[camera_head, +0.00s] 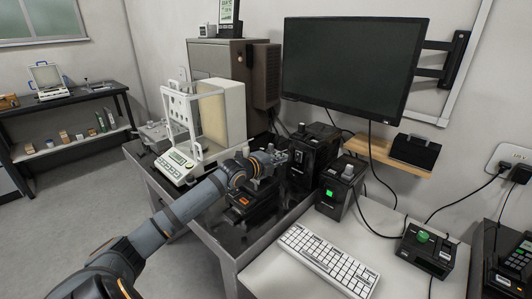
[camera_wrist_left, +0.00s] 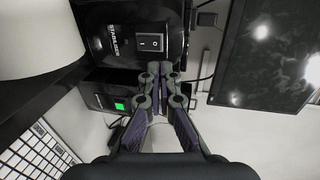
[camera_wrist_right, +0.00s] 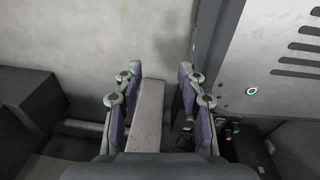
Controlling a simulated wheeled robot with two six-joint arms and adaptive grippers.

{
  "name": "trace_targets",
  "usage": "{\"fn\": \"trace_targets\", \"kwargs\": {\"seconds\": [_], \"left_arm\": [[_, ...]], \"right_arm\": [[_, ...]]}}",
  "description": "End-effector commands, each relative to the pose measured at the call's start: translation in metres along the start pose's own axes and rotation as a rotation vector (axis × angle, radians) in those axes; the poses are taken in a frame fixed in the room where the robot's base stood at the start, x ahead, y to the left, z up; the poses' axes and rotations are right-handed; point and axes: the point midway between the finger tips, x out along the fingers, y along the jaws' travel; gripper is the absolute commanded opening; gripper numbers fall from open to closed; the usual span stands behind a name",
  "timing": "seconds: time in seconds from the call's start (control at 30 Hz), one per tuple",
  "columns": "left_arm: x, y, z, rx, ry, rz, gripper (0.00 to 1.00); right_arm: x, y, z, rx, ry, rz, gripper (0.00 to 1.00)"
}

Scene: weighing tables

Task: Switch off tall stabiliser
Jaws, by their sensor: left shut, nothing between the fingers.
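The tall stabiliser (camera_head: 318,143) is a black box at the back of the dark table, below the monitor. In the left wrist view its front (camera_wrist_left: 108,42) carries a white label and a black rocker switch (camera_wrist_left: 150,43) marked I and O. I cannot tell which side is pressed in. My left gripper (camera_head: 284,157) is shut and empty in front of this box. In the left wrist view its fingertips (camera_wrist_left: 160,68) are just beside the switch's lower edge; contact is unclear. My right gripper (camera_wrist_right: 158,72) is open and empty, away from the stabiliser, and outside the head view.
A shorter black box (camera_head: 335,194) with a lit green switch stands close by. A white balance (camera_head: 182,160) is to the left. The monitor (camera_head: 352,67) overhangs the back.

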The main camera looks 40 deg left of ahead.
Motion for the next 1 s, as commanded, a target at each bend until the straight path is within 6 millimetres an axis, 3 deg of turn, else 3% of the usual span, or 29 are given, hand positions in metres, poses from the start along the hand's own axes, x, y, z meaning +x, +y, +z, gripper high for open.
{"fn": "trace_targets", "kwargs": {"seconds": [0.03, 0.13, 0.33, 0.5, 0.7, 1.0], "left_arm": [[-0.01, -0.011, 0.001, 0.004, -0.002, 0.008, 0.0], [-0.025, -0.015, -0.001, 0.001, 0.005, 0.009, 0.0], [-0.042, -0.02, 0.0, -0.004, 0.001, 0.005, 0.0], [-0.055, -0.021, 0.0, -0.007, 0.0, 0.002, 0.0], [-0.065, -0.018, 0.0, -0.006, 0.002, 0.001, 0.0], [-0.067, -0.014, 0.0, -0.003, 0.002, 0.0, 0.0]], "right_arm": [[-0.023, 0.002, -0.001, 0.0, -0.001, 0.0, 0.4], [-0.046, 0.005, -0.007, -0.001, 0.006, 0.002, 0.4], [-0.092, 0.014, -0.04, -0.001, 0.05, 0.009, 0.4], [-0.126, 0.016, -0.037, -0.002, 0.041, 0.009, 0.4], [-0.147, 0.017, -0.023, -0.003, 0.018, 0.008, 0.4], [-0.149, 0.017, -0.025, -0.002, 0.019, 0.007, 0.4]]}}
